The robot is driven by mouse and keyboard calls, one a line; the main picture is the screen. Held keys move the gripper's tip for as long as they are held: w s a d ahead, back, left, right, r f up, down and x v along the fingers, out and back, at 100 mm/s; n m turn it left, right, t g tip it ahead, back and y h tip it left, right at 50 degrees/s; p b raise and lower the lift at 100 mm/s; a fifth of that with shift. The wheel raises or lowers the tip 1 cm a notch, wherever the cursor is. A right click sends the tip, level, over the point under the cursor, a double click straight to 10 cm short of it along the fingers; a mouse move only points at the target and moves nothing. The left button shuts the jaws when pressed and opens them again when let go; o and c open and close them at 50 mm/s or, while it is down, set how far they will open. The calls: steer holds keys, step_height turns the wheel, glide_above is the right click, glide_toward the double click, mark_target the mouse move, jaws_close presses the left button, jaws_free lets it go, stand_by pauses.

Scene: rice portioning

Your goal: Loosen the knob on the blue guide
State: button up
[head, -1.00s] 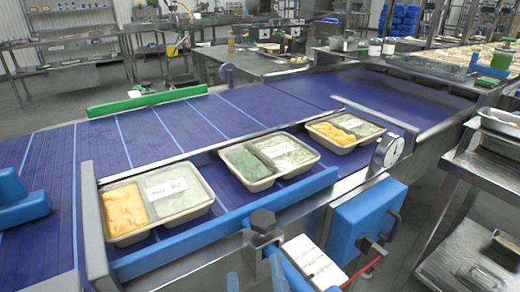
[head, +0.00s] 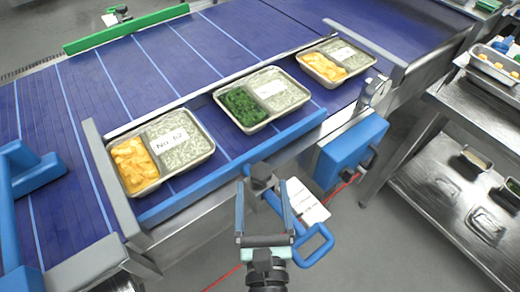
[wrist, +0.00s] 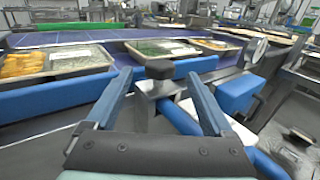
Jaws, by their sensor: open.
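The blue guide (head: 245,160) runs along the near edge of the conveyor, beside the trays. A dark knob (head: 262,170) sits on a metal bracket at the guide's near side. In the wrist view the knob (wrist: 160,69) stands just beyond and between the fingertips. My gripper (head: 262,188) is open, with one finger to each side of the knob's bracket. In the wrist view my gripper (wrist: 157,80) shows both blue fingers spread, and nothing is held between them. I cannot tell whether either finger touches the knob.
Three food trays (head: 212,150) stand on the purple conveyor (head: 180,65). A green guide (head: 125,30) lies along the far side. A blue box (head: 350,150) hangs right of the knob. A white label card (head: 308,205) and a blue handle (head: 318,248) are close to my gripper.

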mark_target(260, 163)
steer(key=w+p, duration=0.1)
steer(key=w, duration=0.7)
steer(key=shift+w+a+p, duration=0.1)
steer(key=shift+a+p, duration=0.05)
steer(key=shift+p, duration=0.25)
steer(key=c, duration=1.4)
